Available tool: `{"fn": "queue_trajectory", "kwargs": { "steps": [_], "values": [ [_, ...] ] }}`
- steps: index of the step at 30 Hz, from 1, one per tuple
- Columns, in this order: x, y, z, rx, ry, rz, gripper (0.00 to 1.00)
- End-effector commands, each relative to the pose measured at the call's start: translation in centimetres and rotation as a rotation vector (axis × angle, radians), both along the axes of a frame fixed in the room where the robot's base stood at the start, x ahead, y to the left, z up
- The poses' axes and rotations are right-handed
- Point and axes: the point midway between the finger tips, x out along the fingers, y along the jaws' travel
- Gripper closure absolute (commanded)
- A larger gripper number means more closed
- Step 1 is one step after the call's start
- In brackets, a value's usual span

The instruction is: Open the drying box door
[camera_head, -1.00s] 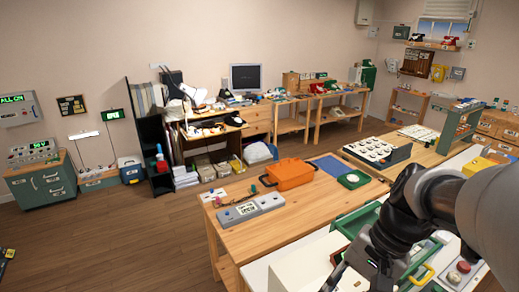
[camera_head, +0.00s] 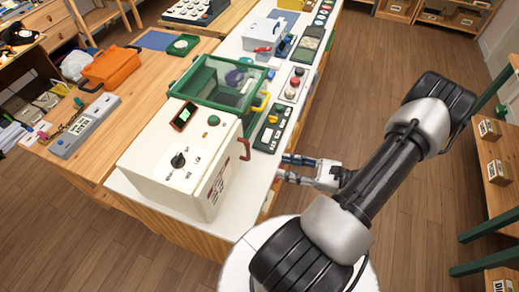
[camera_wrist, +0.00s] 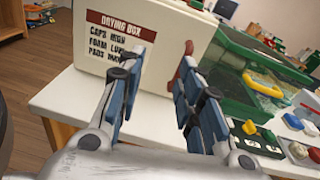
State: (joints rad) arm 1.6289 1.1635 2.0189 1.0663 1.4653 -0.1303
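The drying box (camera_head: 150,146) is a cream-white box at the near end of the white bench, with a dial on its sloped top. Its labelled front door (camera_head: 216,188) appears shut. A dark red handle (camera_head: 245,149) sticks out at the door's right edge. My gripper (camera_head: 282,168) is open and empty, off the bench front near the handle. In the wrist view, my gripper (camera_wrist: 160,66) points at the door (camera_wrist: 160,30), its fingers spread. The handle (camera_wrist: 186,68) shows beside the right fingertip, partly covered by it. I cannot tell whether they touch.
A green clear-lidded case (camera_head: 218,85) with a yellow handle stands right behind the drying box. A dark switch panel (camera_head: 273,127) and a panel with red buttons (camera_head: 294,84) lie along the bench edge. The floor (camera_head: 420,215) in front is open; shelves stand at far right.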

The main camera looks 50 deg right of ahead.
Motion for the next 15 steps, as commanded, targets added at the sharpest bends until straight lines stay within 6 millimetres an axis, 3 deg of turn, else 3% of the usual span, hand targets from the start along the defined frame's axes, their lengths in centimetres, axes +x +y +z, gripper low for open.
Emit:
{"fn": "queue_trajectory", "kwargs": {
  "steps": [1, 3, 8, 15],
  "values": [
    [-0.9, -0.5, -1.7, 0.042, -0.015, -0.079, 0.67],
    [-1.8, -1.0, -3.1, 0.077, -0.032, -0.160, 0.67],
    [-2.7, -1.6, -4.5, 0.114, -0.052, -0.251, 0.67],
    [-0.2, -1.1, -4.6, 0.116, -0.052, -0.254, 0.67]
  ]
}}
